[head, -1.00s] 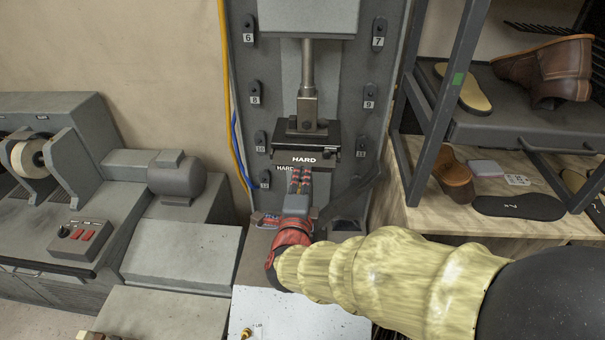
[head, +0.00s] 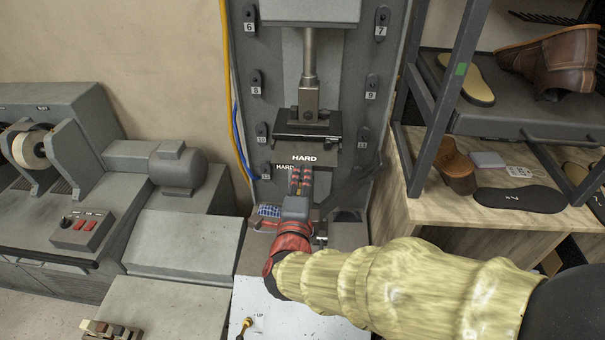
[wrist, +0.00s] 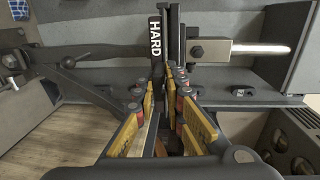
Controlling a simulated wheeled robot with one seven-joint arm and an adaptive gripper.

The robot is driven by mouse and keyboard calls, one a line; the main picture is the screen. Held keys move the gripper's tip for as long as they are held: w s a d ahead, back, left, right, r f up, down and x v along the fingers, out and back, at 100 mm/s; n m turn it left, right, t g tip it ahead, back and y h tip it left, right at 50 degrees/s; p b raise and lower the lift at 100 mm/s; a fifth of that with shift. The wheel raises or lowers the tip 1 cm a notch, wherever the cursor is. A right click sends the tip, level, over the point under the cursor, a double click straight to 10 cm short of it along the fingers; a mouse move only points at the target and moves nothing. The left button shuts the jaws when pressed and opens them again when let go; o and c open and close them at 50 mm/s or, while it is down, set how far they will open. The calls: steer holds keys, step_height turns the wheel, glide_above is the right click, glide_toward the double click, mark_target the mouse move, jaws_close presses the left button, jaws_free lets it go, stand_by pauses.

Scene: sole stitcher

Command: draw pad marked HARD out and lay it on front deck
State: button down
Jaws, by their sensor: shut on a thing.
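The dark pad marked HARD (head: 304,159) sits at the press, just below and in front of the black press head plate (head: 308,127). A second HARD label shows just left of my fingers. My gripper (head: 300,178) is shut on the pad's near edge. In the wrist view the pad (wrist: 155,45) stands edge-on between and beyond my fingertips (wrist: 171,78); how deep the grip is cannot be told. A pale speckled flat surface (head: 290,318) lies in front of the press, partly hidden by my arm; I cannot tell whether it is the front deck.
The press column carries numbered hooks on both sides. A blue-patterned item (head: 268,211) lies left of my gripper. A grey machine with a motor (head: 177,167) stands left. A shelf frame (head: 447,100) with shoes and soles stands close on the right.

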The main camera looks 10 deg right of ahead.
steer(key=f+v, duration=0.1)
steer(key=v, duration=0.7)
steer(key=shift+s, duration=0.2)
stand_by(0.5)
stand_by(0.3)
